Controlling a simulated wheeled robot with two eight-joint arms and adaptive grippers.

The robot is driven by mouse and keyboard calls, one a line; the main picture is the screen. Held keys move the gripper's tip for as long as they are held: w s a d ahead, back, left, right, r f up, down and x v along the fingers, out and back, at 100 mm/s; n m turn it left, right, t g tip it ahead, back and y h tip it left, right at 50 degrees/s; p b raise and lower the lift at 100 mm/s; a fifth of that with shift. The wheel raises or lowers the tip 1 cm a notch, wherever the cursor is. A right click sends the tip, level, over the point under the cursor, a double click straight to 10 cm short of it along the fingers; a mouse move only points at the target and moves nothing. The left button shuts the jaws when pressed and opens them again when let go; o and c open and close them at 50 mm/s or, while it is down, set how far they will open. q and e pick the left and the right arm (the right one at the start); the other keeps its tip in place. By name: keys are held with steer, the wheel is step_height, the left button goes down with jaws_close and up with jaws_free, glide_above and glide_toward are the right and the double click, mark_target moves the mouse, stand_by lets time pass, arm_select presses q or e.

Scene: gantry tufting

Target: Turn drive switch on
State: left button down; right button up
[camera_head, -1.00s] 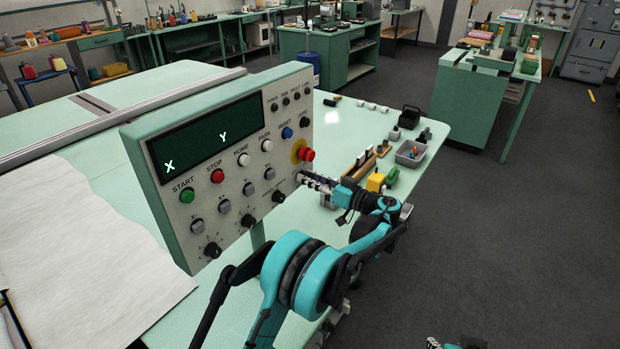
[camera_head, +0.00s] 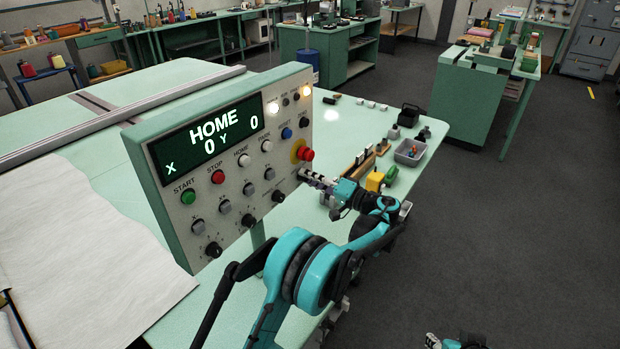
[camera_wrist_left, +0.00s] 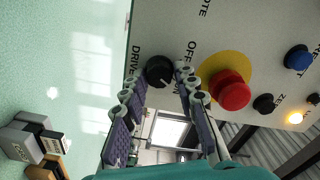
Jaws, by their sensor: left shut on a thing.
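The drive switch is a small black rotary knob (camera_wrist_left: 159,70) on the grey control panel (camera_head: 221,246), with DRIVE lettered beside it in the left wrist view. My left gripper (camera_head: 304,176) is at the panel's lower right edge. In the left wrist view its fingers (camera_wrist_left: 161,77) are closed around the knob, one on each side. The knob has a pale pointer line; its exact setting is hard to tell. In the head view the gripper hides most of the knob. My right gripper (camera_head: 434,341) barely shows at the bottom edge.
A red stop button (camera_head: 307,155) on a yellow collar sits just above the left gripper. Other knobs and buttons cover the panel. A grey bin (camera_head: 409,153), yellow item (camera_head: 375,181) and small tools lie on the table behind the gripper.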

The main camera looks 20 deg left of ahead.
arm_select(q)
steer(key=shift+m, duration=0.6)
steer(key=c, duration=1.2)
jaws_free()
steer(key=shift+o, duration=0.2)
steer(key=v, duration=1.2)
